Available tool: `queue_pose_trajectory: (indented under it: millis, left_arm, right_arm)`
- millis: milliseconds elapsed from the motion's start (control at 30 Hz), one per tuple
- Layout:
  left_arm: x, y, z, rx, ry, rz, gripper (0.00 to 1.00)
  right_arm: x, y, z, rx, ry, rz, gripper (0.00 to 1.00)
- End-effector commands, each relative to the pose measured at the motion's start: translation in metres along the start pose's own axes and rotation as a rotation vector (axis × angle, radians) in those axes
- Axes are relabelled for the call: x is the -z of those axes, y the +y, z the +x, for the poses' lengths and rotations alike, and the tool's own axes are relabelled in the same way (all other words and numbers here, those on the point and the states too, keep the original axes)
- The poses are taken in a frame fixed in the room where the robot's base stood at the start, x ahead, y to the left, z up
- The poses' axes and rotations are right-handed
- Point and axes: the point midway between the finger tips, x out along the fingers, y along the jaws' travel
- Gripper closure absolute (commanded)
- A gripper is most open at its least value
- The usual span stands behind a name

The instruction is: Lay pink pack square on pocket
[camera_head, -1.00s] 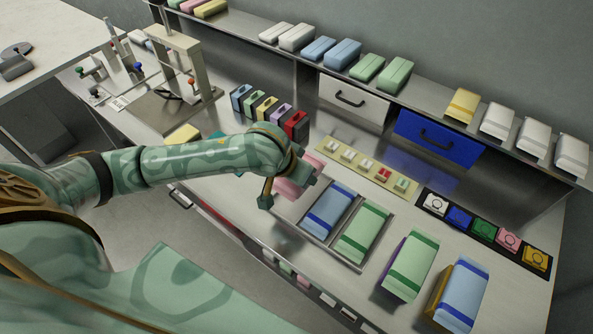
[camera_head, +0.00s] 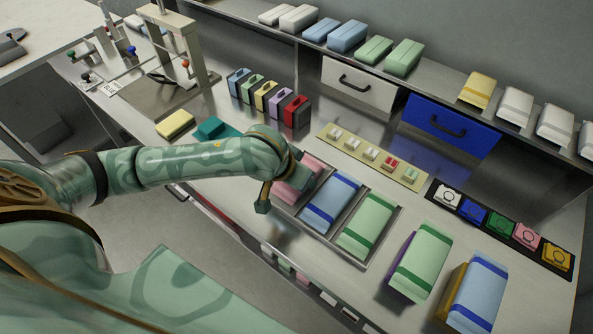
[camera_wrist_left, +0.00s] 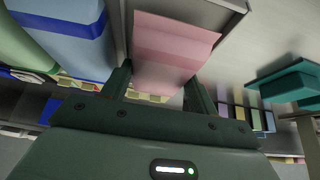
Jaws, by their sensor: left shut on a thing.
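The pink pack (camera_head: 295,186) is at the left end of the metal pocket tray (camera_head: 361,264), beside the blue pack (camera_head: 331,201) and the green pack (camera_head: 368,224) lying in it. My left gripper (camera_head: 282,187) is shut on the pink pack. In the left wrist view the pink pack (camera_wrist_left: 172,52) sits between the two fingers (camera_wrist_left: 158,90), with a metal tray wall around its far end. Whether it rests on the pocket floor is hidden. My right gripper does not show.
A green pack (camera_head: 420,261) and a blue pack (camera_head: 475,291) stand right of the tray. A strip of small switches (camera_head: 371,155) lies behind it. Coloured blocks (camera_head: 268,99), a yellow pack (camera_head: 175,124) and a teal piece (camera_head: 212,129) are to the left.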

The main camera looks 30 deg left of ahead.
Motion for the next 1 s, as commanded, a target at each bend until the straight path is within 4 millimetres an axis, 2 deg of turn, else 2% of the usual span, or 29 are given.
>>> queue_pose_trajectory:
  millis: [733, 767, 800, 833, 1000]
  left_arm:
    - [-0.0021, 0.0001, 0.0036, 0.0, -0.002, 0.0, 0.64]
    - [-0.0021, 0.0001, 0.0036, 0.0, -0.002, 0.0, 0.32]
    - [-0.0021, 0.0001, 0.0036, 0.0, -0.001, 0.0, 0.21]
    - [-0.002, -0.0001, 0.0036, 0.001, -0.001, 0.0, 0.15]
    - [-0.0015, -0.0025, 0.0038, 0.007, 0.0, 0.001, 0.15]
  right_arm:
    - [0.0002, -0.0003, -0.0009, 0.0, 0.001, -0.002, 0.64]
    - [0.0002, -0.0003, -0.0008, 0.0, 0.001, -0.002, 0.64]
    - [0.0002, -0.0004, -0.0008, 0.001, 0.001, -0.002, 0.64]
    - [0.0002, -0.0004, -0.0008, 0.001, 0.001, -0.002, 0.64]
    - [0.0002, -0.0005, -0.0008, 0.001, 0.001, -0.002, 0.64]
